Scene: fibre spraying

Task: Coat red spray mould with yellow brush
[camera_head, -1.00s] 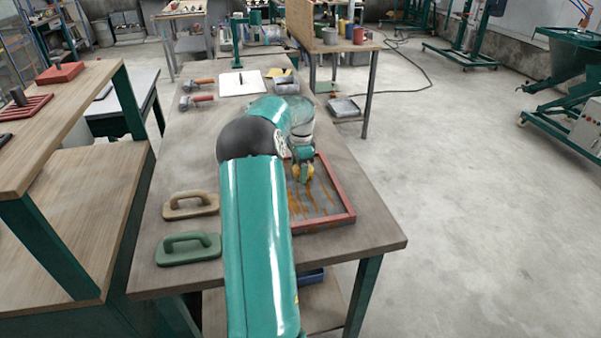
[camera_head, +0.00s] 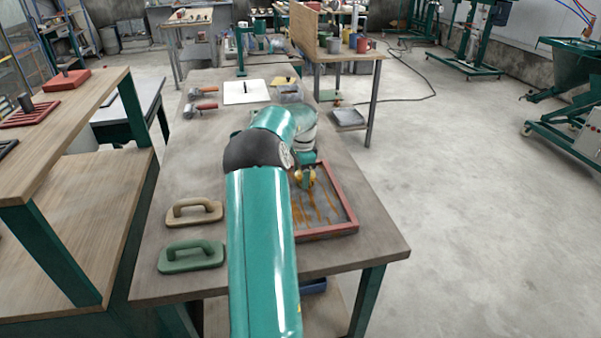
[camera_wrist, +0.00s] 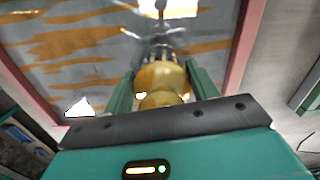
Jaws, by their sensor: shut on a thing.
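The red spray mould (camera_head: 350,212) is a shallow red-framed tray lying on the workbench. Its grey inside bears several orange-yellow streaks. My arm covers its left part in the head view. The mould fills the top of the wrist view, with its red rim (camera_wrist: 244,50) at the right and streaks across the grey floor. My gripper (camera_wrist: 160,85) is shut on the yellow brush (camera_wrist: 162,76), between its two green fingers. In the head view the yellow brush (camera_head: 304,177) is over the upper part of the mould. Whether the bristles touch the surface I cannot tell.
A tan float (camera_head: 194,212) and a green float (camera_head: 191,257) lie left of my arm on the workbench (camera_head: 165,285). Rollers (camera_head: 203,106) and a white sheet (camera_head: 245,92) lie farther back. A wooden shelf (camera_head: 75,110) stands left.

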